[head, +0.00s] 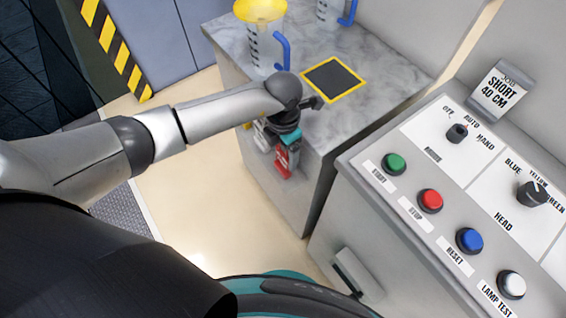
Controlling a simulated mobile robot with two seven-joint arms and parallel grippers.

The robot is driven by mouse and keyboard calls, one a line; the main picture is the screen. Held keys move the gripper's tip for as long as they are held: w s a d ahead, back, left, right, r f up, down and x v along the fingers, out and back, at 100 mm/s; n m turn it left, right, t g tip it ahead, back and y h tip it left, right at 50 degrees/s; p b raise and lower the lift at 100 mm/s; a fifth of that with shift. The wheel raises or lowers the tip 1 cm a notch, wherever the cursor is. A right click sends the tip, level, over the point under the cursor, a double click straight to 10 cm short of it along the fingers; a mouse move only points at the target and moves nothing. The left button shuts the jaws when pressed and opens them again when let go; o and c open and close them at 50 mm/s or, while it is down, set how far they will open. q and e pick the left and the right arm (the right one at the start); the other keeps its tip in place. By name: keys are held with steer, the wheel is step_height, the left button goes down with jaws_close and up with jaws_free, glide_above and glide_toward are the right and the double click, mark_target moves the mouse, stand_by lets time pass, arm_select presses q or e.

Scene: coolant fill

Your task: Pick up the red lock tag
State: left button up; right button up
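My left arm reaches in from the left to the front edge of the grey marbled counter (225,50). My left gripper (283,146) points down beside the counter's front face. The red lock tag (283,163) shows just under the gripper, at or very close to its fingertips. The fingers are small and partly covered by the wrist, so I cannot tell whether they are open or shut on the tag. My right gripper is not in view.
Small white and red items (262,139) sit just left of the gripper. A jug with a yellow funnel (264,45), another jug (330,10) and a yellow-edged black mat (333,80) are on the counter. A button panel (410,195) stands close on the right.

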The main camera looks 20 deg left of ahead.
arm_select(q)
jaws_close()
stand_by(0.5)
steer(key=shift+r, duration=0.1)
